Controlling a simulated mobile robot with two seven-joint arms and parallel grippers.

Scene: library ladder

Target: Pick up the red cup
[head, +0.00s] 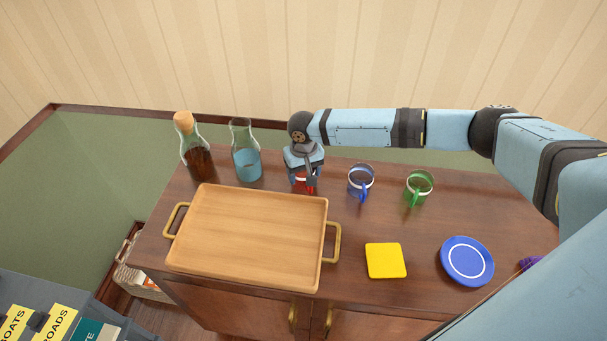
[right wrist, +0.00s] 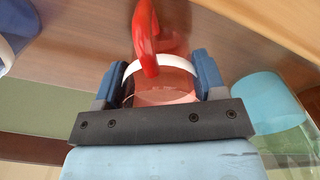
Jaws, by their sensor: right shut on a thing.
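The red cup (head: 303,187) stands at the back of the wooden cabinet top, mostly hidden under my right gripper (head: 304,179) in the head view. In the right wrist view the red cup (right wrist: 150,72) shows a red handle, a white band and a clear reddish body. My right gripper (right wrist: 165,85) is shut on it, with one blue finger on each side of the cup body. I cannot tell whether the cup is clear of the cabinet top. My left gripper is not in view.
A carafe of blue liquid (head: 246,163) and a corked bottle (head: 197,157) stand left of the cup. A blue cup (head: 360,182) and a green cup (head: 418,188) stand to the right. In front are a wooden tray (head: 250,238), yellow coaster (head: 385,260) and blue plate (head: 467,261).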

